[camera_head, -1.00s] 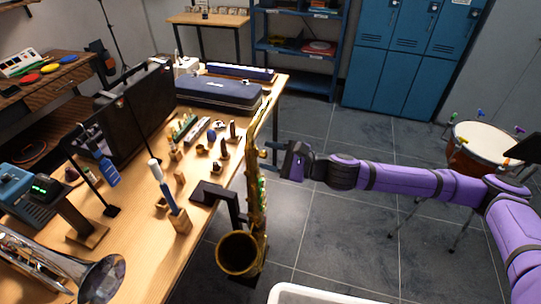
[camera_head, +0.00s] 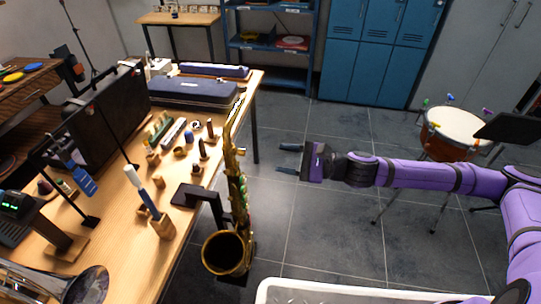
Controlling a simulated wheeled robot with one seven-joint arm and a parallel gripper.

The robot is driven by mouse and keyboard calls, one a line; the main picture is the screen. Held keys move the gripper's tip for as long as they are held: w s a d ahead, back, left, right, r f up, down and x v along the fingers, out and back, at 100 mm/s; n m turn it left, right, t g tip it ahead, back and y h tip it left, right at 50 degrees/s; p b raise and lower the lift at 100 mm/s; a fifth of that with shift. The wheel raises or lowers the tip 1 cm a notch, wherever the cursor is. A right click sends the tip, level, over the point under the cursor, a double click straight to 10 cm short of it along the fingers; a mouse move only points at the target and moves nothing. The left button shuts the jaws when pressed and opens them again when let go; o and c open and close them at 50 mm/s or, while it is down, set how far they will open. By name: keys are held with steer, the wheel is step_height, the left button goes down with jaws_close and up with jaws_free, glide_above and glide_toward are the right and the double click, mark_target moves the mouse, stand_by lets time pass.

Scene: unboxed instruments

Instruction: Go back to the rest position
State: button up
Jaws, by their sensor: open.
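My gripper (camera_head: 289,159) is at the end of my purple arm, right of the table. It is open, with its two dark fingers apart and nothing between them. It hangs over the floor, apart from the table and the saxophone. The brass saxophone (camera_head: 238,200) stands upright at the table's right edge, left of my gripper, beside a dark bracket.
A drum (camera_head: 455,128) stands right, behind my arm. A white bin (camera_head: 330,292) is at the bottom. Grey floor (camera_head: 320,225) is open below my gripper.

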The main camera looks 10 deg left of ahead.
steer(key=shift+d, duration=0.65)
steer(key=shift+s, duration=0.1)
